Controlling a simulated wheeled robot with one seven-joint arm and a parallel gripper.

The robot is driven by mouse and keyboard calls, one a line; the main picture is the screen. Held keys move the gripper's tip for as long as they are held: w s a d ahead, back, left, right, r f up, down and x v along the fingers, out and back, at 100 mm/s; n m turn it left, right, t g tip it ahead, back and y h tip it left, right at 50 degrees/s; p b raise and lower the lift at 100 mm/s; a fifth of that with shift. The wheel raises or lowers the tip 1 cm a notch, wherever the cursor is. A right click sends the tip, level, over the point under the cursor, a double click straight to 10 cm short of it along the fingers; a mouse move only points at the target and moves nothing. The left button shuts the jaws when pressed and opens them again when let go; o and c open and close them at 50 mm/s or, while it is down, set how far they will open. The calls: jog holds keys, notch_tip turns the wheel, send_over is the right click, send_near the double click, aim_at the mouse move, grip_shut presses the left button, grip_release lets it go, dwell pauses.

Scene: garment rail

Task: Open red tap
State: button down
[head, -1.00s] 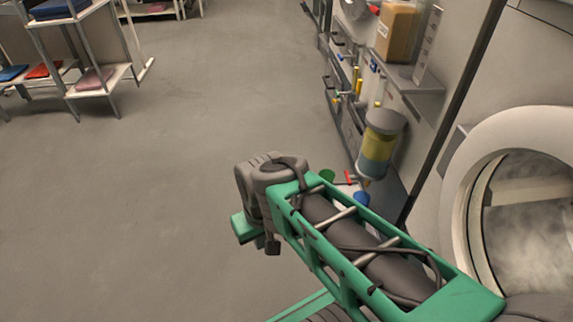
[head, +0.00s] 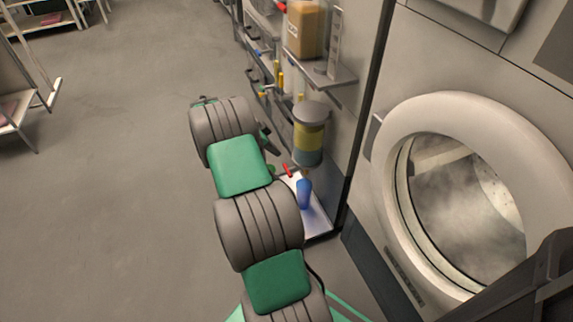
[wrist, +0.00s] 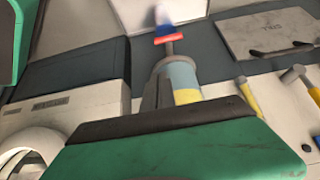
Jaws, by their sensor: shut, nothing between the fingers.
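The red tap (head: 288,169) is a small red handle low under the yellow-and-blue cylindrical dispenser (head: 309,135) on the wall in the head view. In the wrist view the red tap (wrist: 170,38) is a red bar at the end of a short spout, beyond the dispenser (wrist: 184,82). My gripper (wrist: 157,78) seems to be the narrow grey form overlapping the dispenser's side, with its fingers together and nothing held. It looks apart from the tap, though the gap is hard to judge.
A blue bottle-like object (head: 304,193) stands on a pale tray (head: 318,216) below the dispenser. A shelf (head: 322,78) with a tan container (head: 306,30) is above. A round-doored washer (head: 385,180) is at right. Open floor (head: 110,180) lies left.

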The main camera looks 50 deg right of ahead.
jog(key=b, duration=0.4)
send_over(287, 170)
jog(key=s+a, duration=0.2)
notch_tip(287, 170, down, 8)
jog(key=shift+s+d+f, duration=0.1)
notch_tip(287, 170, down, 4)
jog(key=shift+f+b, duration=0.1)
jog(key=shift+b, duration=0.6)
jog(key=shift+w+a, duration=0.2)
jog(key=shift+a, duration=0.1)
